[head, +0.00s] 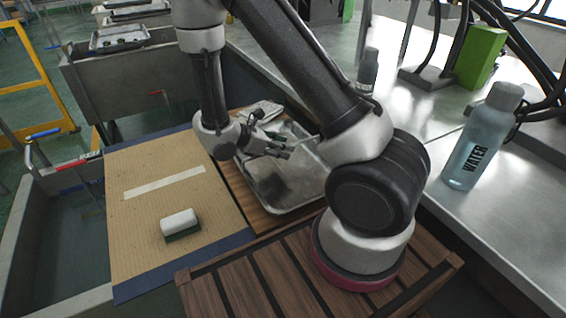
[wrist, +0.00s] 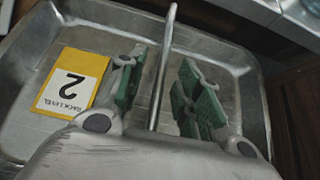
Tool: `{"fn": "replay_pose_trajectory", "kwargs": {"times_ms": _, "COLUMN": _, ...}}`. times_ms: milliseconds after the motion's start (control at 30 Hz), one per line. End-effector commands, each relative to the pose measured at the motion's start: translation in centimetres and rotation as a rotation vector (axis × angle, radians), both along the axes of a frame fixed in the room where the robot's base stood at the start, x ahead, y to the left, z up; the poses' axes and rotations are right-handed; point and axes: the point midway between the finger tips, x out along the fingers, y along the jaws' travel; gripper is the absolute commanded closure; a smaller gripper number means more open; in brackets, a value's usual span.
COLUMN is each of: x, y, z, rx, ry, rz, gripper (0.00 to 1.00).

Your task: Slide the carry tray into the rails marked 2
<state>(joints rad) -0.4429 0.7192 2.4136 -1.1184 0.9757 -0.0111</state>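The carry tray (head: 312,195) is a shallow metal tray with rounded corners. It rests on a brown wooden board beside my arm's base. In the wrist view the tray (wrist: 30,52) fills most of the picture, with a yellow and white label (wrist: 72,82) reading "RACK LEVEL 2", upside down. A thin metal handle bar (wrist: 167,50) crosses above the tray floor. My gripper (head: 283,147) is over the tray. In the wrist view my gripper (wrist: 163,68) is open, its green-padded fingers on either side of the bar with gaps visible. I cannot make out rails marked 2.
A tan mat (head: 140,235) with a white strip and a white-and-dark-green block (head: 180,224) lies left of the tray. Water bottles (head: 482,138) (head: 367,72) and a green block (head: 481,56) stand on the metal bench at right. Another metal tray (head: 118,38) sits at the back left.

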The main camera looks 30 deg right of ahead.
Motion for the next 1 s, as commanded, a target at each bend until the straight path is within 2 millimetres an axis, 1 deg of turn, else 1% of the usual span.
{"fn": "replay_pose_trajectory", "kwargs": {"times_ms": 33, "x": -0.03, "y": -0.46, "z": -0.32, "rx": 0.0, "ry": 0.001, "rz": -0.002, "gripper": 0.66}}
{"fn": "replay_pose_trajectory", "kwargs": {"times_ms": 100, "x": -0.01, "y": -0.71, "z": -0.51, "rx": 0.001, "ry": 0.0, "rz": -0.001, "gripper": 0.66}}
{"fn": "replay_pose_trajectory", "kwargs": {"times_ms": 300, "x": 0.02, "y": -0.73, "z": -0.52, "rx": 0.001, "ry": -0.001, "rz": 0.0, "gripper": 0.66}}
{"fn": "replay_pose_trajectory", "kwargs": {"times_ms": 367, "x": 0.01, "y": -0.72, "z": -0.52, "rx": 0.001, "ry": -0.001, "rz": 0.0, "gripper": 0.75}}
{"fn": "replay_pose_trajectory", "kwargs": {"times_ms": 500, "x": 0.01, "y": -0.73, "z": -0.51, "rx": 0.001, "ry": -0.001, "rz": 0.0, "gripper": 1.0}}
{"fn": "replay_pose_trajectory", "kwargs": {"times_ms": 1000, "x": 0.03, "y": -0.72, "z": -0.29, "rx": 0.0, "ry": -0.002, "rz": 0.0, "gripper": 1.0}}
